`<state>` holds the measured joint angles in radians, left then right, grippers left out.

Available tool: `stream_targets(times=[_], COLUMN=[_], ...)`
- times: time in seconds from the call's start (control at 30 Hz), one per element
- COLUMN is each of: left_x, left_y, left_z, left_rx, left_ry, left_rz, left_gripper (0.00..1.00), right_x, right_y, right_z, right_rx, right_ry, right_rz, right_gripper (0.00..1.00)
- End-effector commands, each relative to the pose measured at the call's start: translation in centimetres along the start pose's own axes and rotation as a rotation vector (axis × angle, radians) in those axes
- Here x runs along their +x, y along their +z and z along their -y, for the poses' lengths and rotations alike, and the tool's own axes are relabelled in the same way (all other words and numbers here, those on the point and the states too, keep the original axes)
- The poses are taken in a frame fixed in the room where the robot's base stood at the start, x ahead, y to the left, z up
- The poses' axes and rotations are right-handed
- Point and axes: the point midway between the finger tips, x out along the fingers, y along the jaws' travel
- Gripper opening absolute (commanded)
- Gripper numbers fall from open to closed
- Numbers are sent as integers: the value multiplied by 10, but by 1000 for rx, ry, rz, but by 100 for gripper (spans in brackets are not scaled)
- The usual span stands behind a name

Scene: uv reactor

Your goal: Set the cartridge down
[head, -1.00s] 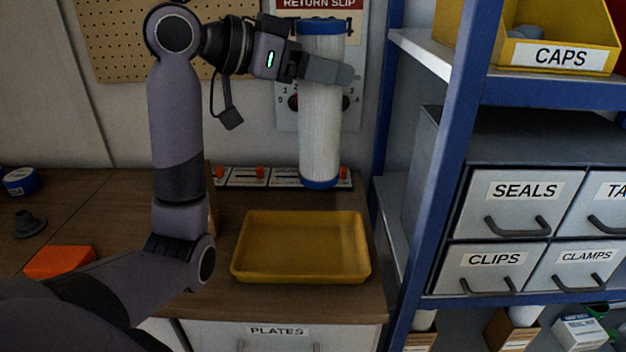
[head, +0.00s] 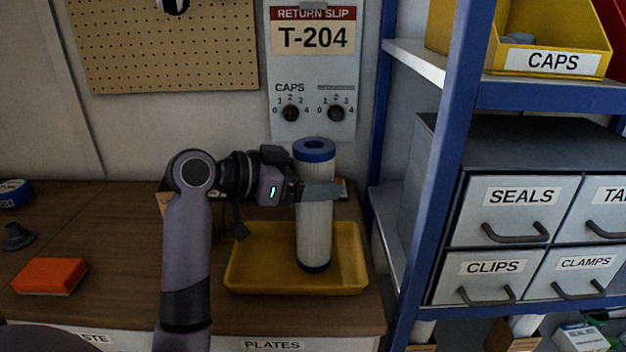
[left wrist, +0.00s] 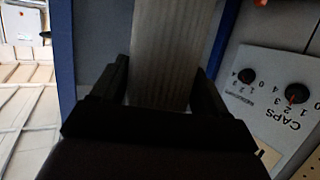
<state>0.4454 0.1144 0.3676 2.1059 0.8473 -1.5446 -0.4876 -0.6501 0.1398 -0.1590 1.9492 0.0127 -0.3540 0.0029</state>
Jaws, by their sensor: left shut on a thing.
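The cartridge (head: 315,235) is a white pleated cylinder with blue end caps. It is upright over the yellow tray (head: 245,285), toward its right side. Its lower end overlaps the tray floor in the head view; I cannot tell whether it touches. My left gripper (head: 318,192) is shut around the upper part of the cartridge. In the left wrist view the pleated cartridge body (left wrist: 172,50) sits between the two dark fingers (left wrist: 165,88). My right gripper is not in view.
An orange block (head: 48,276) and a grey cap-like part (head: 17,237) lie on the bench at left. A blue shelf post (head: 445,170) stands close on the right, beside labelled drawers (head: 517,205). A wall panel (head: 313,85) reads T-204.

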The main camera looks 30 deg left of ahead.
Motion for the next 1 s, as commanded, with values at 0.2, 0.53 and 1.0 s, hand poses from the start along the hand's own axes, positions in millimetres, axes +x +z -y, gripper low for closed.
stream_targets(times=[0.2,0.53,1.0], left_x=[0,1,-39], left_y=[1,4,2], left_z=[0,0,1], left_rx=[1,0,5], left_ry=[-1,0,-6], left_rz=[-3,0,0], left_gripper=[16,100,100], right_x=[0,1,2], right_y=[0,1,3], right_z=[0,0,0], right_rx=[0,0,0], right_ry=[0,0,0], right_rz=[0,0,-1], right_gripper=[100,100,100])
